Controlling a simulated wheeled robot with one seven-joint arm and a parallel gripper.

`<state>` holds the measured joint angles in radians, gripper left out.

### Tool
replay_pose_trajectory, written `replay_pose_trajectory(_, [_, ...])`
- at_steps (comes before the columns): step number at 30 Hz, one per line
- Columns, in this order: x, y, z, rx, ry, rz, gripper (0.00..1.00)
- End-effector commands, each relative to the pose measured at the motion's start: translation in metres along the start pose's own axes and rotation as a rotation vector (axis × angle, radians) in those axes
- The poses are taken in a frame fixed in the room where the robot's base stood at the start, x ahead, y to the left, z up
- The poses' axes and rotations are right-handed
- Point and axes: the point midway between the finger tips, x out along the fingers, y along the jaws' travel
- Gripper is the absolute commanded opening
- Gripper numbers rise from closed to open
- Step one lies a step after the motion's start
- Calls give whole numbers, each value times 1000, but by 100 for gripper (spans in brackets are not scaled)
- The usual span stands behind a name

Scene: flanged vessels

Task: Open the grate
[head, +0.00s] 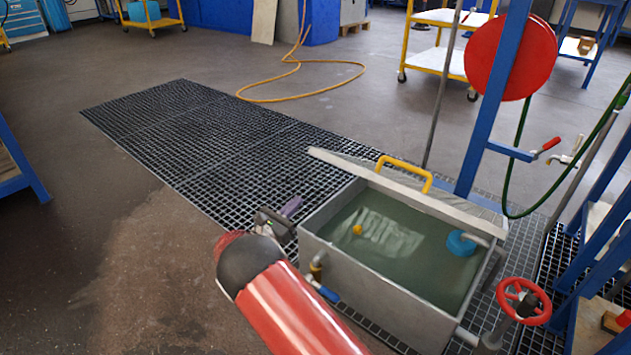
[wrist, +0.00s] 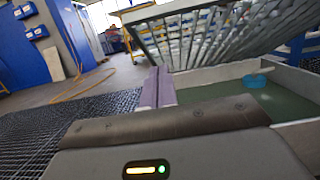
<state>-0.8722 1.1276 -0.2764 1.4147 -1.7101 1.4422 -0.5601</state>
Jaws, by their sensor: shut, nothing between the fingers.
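The grate (head: 440,203) is raised on the far side of the grey tank (head: 365,289), with a yellow handle (head: 405,172) on its edge. In the head view I see it nearly edge-on. In the wrist view its slatted underside (wrist: 225,35) slopes upward above the tank, clear of the near rim. Greenish water (head: 392,240) shows inside the tank. My gripper (head: 291,207) is beside the tank's left end. Its purple fingers (wrist: 158,87) are together and empty, below the raised grate. I cannot tell whether they touch it.
A red valve wheel (head: 524,301) stands at the tank's right front. A blue post carries a red reel (head: 510,57) behind the tank's right end. A yellow hose (head: 290,92) lies on the floor. Dark floor grating (head: 190,130) to the left is clear.

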Motion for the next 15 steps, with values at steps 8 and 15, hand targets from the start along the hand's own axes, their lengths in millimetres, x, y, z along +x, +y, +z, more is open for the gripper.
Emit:
replay_pose_trajectory(8, [42,-1,-1,-1,-2,-3,0])
replay_pose_trajectory(15, [94,-1,-1,0,0,-3,0])
